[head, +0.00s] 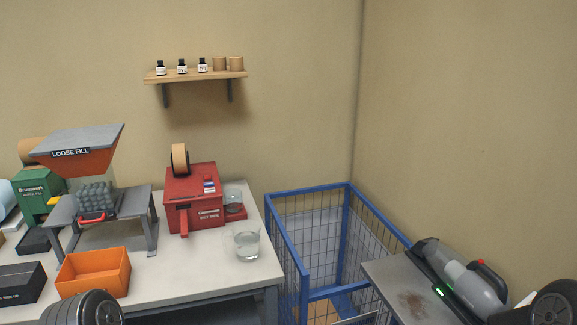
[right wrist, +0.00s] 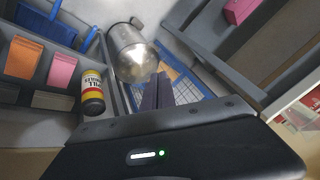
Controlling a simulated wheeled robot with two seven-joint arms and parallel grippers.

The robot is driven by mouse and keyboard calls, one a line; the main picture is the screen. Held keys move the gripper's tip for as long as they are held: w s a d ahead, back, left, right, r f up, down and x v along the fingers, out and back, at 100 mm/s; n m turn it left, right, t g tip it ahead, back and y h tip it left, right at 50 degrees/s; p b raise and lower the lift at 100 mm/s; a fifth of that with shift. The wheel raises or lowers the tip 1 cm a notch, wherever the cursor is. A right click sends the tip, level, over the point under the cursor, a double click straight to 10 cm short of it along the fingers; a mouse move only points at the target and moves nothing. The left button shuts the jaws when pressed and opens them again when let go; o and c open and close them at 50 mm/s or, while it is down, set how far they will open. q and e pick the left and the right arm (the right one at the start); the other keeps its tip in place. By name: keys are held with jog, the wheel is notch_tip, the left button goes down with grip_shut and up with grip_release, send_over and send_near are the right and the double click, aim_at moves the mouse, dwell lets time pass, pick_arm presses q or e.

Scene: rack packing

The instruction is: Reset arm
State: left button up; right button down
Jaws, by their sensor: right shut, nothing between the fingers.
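My right gripper (right wrist: 157,84) shows in the right wrist view, with its two dark fingers together and nothing held between them. Its fingers point toward a shiny metal cylinder (right wrist: 132,52) and a blue grid-like surface behind. I cannot tell how far apart they are. In the head view, a dark rounded part of my left arm shows at the bottom left and one of my right arm at the bottom right. My left gripper is not in view.
A bottle (right wrist: 92,92) and compartments with orange (right wrist: 24,60) and pink (right wrist: 61,70) items lie left of my right gripper. The white bench (head: 190,272) carries an orange bin (head: 94,272), a red tape machine (head: 191,198) and a glass beaker (head: 246,244). A blue wire cage (head: 307,193) stands beside it.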

jog(key=s+a+f+g, duration=0.1)
jog(key=s+a+f, duration=0.2)
jog(key=s, duration=0.3)
jog(key=s+a+f+n+g+y, duration=0.1)
jog(key=s+a+f+g, duration=0.1)
jog(key=s+a+f, duration=0.2)
jog(key=s+a+f+g, duration=0.2)
jog(key=s+a+f, duration=0.1)
jog(key=s, duration=0.7)
jog(key=shift+a+f+n+y, duration=0.2)
jog(key=shift+a+n+y, duration=0.15)
jog(key=shift+a, duration=0.3)
